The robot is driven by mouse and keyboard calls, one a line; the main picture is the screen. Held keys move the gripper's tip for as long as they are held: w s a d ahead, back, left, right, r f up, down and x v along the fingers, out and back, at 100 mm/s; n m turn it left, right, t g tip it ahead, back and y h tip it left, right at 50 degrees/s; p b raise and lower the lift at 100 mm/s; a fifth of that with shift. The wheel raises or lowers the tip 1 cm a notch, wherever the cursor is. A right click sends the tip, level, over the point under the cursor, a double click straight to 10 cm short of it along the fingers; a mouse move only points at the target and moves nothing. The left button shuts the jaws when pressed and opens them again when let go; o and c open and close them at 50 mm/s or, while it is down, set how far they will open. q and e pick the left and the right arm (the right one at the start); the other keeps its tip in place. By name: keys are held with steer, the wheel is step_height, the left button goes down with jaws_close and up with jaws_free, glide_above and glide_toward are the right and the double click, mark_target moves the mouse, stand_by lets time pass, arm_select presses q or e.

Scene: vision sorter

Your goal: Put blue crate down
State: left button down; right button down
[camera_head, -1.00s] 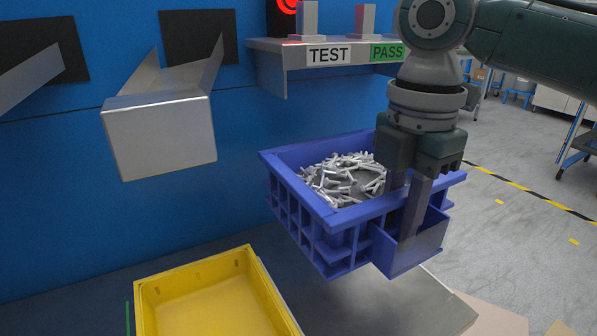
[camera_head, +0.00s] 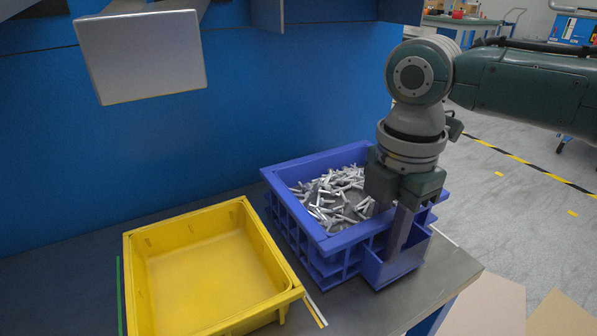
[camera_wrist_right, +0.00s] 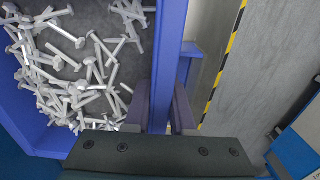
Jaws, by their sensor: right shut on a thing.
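The blue crate (camera_head: 318,246) holds many grey-white bolts (camera_head: 335,197) and is at the right part of the dark table, beside the yellow bin. It looks level and at or very near the table top; I cannot tell whether its base touches. My right gripper (camera_head: 401,232) points down and is shut on the crate's near right wall. In the right wrist view the crate wall (camera_wrist_right: 168,62) runs between the two fingers (camera_wrist_right: 165,105), with the bolts (camera_wrist_right: 75,65) to its left. My left gripper is not in view.
The empty yellow bin (camera_head: 133,262) stands on the table (camera_head: 440,275) left of the crate. A blue wall (camera_head: 150,150) with a metal chute (camera_head: 142,58) rises behind. Striped floor tape (camera_head: 530,163) lies beyond the table at right.

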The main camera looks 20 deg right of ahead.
steer(key=shift+w+r, duration=0.1)
steer(key=shift+w, duration=0.1)
steer(key=c, duration=1.2)
jaws_free()
steer(key=shift+s, duration=0.15)
steer(key=o, duration=0.4)
steer(key=shift+o, duration=0.2)
step_height(320, 180, up, 12)
steer(key=p, duration=0.4)
